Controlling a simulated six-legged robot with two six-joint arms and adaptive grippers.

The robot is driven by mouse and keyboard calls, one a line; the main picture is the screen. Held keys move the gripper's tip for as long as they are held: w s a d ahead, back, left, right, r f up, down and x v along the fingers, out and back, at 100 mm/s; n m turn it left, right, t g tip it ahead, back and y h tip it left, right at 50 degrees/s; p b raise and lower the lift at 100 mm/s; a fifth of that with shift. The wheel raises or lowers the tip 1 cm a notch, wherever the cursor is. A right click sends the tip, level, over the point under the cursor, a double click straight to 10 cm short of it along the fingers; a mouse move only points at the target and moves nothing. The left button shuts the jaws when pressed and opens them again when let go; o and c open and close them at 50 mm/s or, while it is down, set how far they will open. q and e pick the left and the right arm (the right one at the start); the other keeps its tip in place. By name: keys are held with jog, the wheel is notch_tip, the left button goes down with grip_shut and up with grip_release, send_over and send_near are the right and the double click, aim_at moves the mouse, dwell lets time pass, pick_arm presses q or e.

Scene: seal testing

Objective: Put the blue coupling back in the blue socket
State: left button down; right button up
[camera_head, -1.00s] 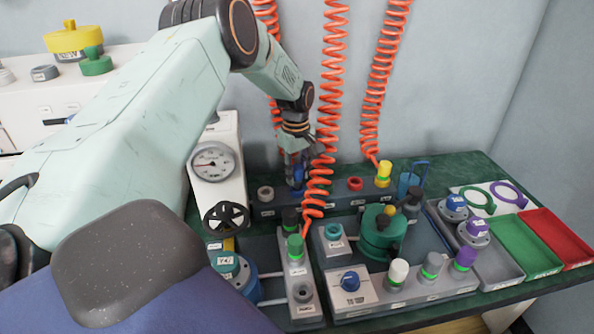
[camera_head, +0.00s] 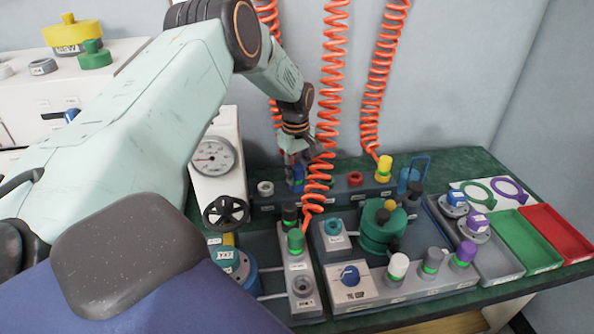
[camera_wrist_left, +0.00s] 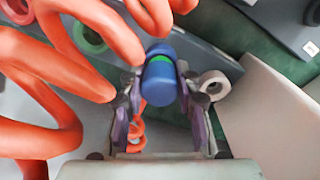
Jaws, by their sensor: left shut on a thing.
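The blue coupling (camera_wrist_left: 158,84) is a short blue cylinder with a green band near its far end. My left gripper (camera_head: 296,172) is shut on it, with a finger on each side in the left wrist view (camera_wrist_left: 158,100). In the head view the coupling (camera_head: 295,185) is at the back rail (camera_head: 340,197), between the white-grey ring socket (camera_head: 265,187) and the green one, partly behind an orange hose. The blue socket is hidden or hard to separate from the coupling, so I cannot tell whether the coupling is seated. My right gripper is not in view.
Orange coiled hoses (camera_head: 331,80) hang close to my left gripper. A red ring socket (camera_head: 355,178) and a yellow coupling (camera_head: 384,167) are farther right on the rail. A gauge box (camera_head: 213,157) stands left; a valve block (camera_head: 383,228) stands in front.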

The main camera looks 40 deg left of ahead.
pick_arm(q)
jog(key=shift+f, duration=0.1)
jog(key=c, duration=0.9)
grip_release()
jog(key=shift+o, duration=0.2)
notch_tip(320, 180, up, 12)
jog(key=shift+s, duration=0.15)
